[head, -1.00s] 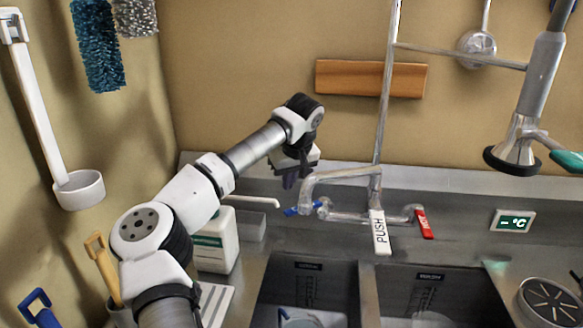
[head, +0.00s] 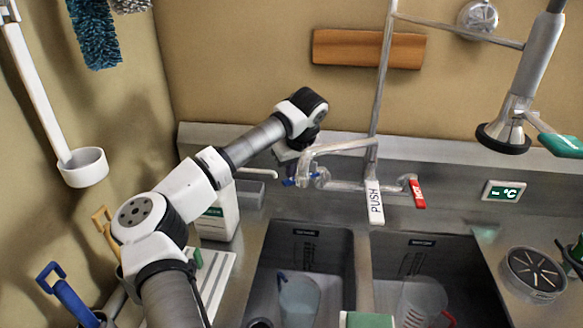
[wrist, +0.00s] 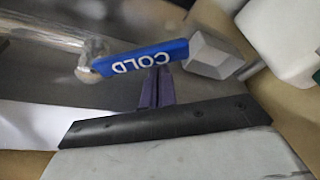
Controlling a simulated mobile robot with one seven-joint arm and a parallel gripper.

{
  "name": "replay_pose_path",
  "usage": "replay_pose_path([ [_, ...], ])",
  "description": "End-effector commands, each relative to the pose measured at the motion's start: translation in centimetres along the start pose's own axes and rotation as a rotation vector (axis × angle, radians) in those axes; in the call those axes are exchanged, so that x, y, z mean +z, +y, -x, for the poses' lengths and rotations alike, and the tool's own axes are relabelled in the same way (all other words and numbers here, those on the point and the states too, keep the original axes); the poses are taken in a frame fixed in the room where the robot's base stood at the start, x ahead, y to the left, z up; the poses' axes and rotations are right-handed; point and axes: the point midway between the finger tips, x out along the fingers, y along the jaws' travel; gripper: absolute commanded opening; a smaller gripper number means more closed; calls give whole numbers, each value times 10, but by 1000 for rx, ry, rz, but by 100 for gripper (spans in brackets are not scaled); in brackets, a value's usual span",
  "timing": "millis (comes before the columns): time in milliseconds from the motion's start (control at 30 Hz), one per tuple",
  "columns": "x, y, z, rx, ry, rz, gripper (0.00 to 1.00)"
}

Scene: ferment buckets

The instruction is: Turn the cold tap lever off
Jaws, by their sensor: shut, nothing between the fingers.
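The cold tap lever (wrist: 146,58) is a blue bar marked COLD in the wrist view, joined at its left end to the metal tap. In the head view it shows as a small bit of blue (head: 289,182) at the left of the tap, partly hidden by my arm. My gripper (wrist: 158,74) is shut and empty. Its dark purple fingertips are right at the lever's lower edge in the wrist view, near its middle. I cannot tell whether they touch it. In the head view the fingers are mostly hidden behind the wrist and spout.
A red lever (head: 417,193) and a white PUSH tag (head: 375,202) are to the right on the tap. A white pump bottle (head: 218,215) stands at left. Two sink basins lie below, holding a jug (head: 420,303) and other vessels. A spray head (head: 505,135) hangs at right.

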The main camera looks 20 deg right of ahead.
Motion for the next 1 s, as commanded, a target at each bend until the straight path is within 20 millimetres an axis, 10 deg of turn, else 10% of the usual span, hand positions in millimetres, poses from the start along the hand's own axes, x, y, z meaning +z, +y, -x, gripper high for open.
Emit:
replay_pose_path([
  [1000, 29, -2, 8, -1, 3, -2, 0],
])
